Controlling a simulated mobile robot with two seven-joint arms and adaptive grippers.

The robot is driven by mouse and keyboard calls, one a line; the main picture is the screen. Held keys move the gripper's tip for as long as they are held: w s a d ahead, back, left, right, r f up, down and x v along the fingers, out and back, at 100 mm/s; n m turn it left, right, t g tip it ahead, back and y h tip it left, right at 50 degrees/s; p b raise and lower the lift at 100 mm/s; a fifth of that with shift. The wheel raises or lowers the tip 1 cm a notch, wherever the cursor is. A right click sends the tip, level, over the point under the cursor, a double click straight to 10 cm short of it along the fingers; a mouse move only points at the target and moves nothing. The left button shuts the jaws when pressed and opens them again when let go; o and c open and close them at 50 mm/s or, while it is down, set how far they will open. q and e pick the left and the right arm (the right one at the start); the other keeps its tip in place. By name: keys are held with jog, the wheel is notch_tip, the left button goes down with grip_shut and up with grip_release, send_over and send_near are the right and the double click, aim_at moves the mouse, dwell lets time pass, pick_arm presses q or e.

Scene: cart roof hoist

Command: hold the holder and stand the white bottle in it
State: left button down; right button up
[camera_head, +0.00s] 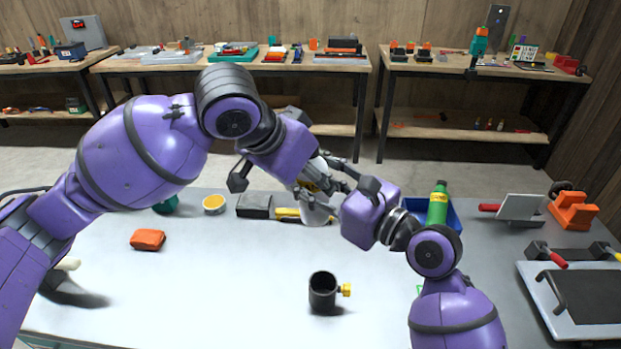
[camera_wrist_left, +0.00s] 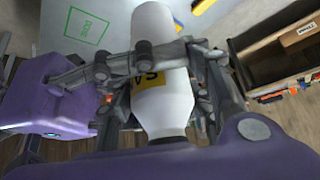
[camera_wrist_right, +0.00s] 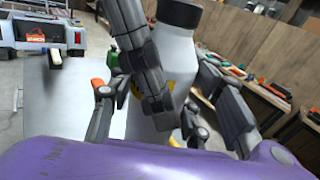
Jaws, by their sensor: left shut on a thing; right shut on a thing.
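The white bottle (camera_head: 318,213) has a yellow label and is held above the table, partly hidden by my arms in the head view. My left gripper (camera_head: 312,184) is shut on it, one finger on each side of the body in the left wrist view (camera_wrist_left: 160,100). My right gripper (camera_head: 338,186) is also shut on the bottle. The right wrist view shows the bottle's pale body (camera_wrist_right: 175,60) and dark cap, with a left finger across it. The holder (camera_head: 322,291), a black open cup with a yellow knob, stands upright and empty on the table, apart from both grippers.
The grey table (camera_head: 220,290) is clear around the holder. An orange block (camera_head: 147,240) lies left. A yellow-topped cup (camera_head: 213,204) and a black box (camera_head: 253,206) are behind. A dark-topped tray (camera_head: 580,296) is right.

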pick_arm(q)
jog(key=c, duration=1.1)
grip_release()
jog(key=shift+s+d+r, duration=0.15)
jog(key=shift+d+r, duration=0.05)
jog(key=shift+d, duration=0.2)
pick_arm(e)
jog(key=shift+s+a+r, duration=0.1)
jog(key=shift+s+a, duration=0.1)
jog(key=shift+a, duration=0.2)
grip_shut()
pick_arm(q)
jog(key=shift+o, duration=1.4)
jog(key=shift+a, duration=0.1)
pick_arm(e)
jog(key=shift+d, duration=0.1)
pick_arm(q)
jog(key=shift+a, duration=0.1)
